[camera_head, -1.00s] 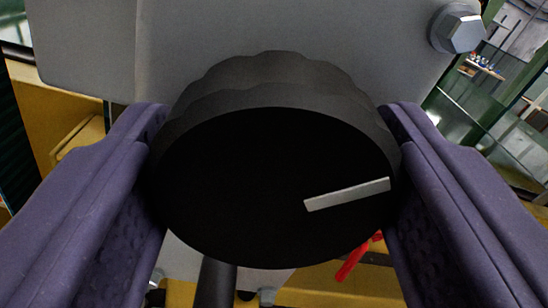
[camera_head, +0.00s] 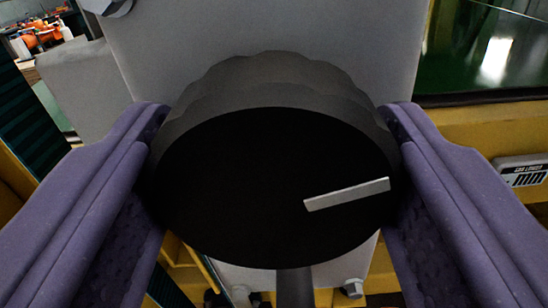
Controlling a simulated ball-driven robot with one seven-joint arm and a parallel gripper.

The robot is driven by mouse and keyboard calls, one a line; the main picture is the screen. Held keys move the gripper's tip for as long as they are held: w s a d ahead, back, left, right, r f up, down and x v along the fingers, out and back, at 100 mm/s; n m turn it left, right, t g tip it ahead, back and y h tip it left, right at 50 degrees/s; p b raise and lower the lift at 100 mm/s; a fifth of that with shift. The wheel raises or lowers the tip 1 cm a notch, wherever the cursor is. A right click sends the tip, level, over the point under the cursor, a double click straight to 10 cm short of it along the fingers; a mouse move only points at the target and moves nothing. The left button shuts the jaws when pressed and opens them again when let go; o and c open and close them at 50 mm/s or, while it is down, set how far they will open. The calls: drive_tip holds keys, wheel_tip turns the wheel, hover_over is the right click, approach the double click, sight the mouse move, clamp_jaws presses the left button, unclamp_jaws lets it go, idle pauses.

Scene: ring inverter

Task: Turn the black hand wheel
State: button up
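The black hand wheel (camera_head: 270,190) fills the middle of the view, with a scalloped dark grey rim and a flat black face. A light grey bar mark (camera_head: 346,194) lies on the right of its face, tilted slightly up to the right. The purple fingers of my gripper (camera_head: 275,180) stand on both sides of the wheel and press against its rim at left and right. My gripper is shut on the wheel. The finger contact faces are partly hidden by the wheel's edge.
A grey housing (camera_head: 380,40) stands behind the wheel. A dark stem (camera_head: 295,288) runs down below it, with a bolt (camera_head: 352,288) to its right. Yellow frame beams (camera_head: 470,130) and a small labelled box (camera_head: 522,170) are at right. A dark ribbed panel (camera_head: 40,130) is at left.

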sight(267, 194)
drive_tip(key=shift+f, duration=0.1)
drive_tip(key=o, duration=1)
drive_tip(key=shift+s, duration=0.15)
drive_tip(key=s+p, duration=0.1)
drive_tip(key=s, duration=0.1)
drive_tip(key=s+p, duration=0.2)
drive_tip(key=s, duration=0.1)
drive_tip(key=shift+s+a+r, duration=0.15)
drive_tip(key=shift+s+r, duration=0.15)
drive_tip(key=shift+r, duration=0.1)
drive_tip(key=s+p, duration=0.1)
drive_tip(key=p, duration=0.1)
drive_tip(key=s+p, duration=0.1)
drive_tip(key=p, duration=0.1)
drive_tip(key=shift+f+p, duration=0.3)
drive_tip(key=shift+f, duration=0.05)
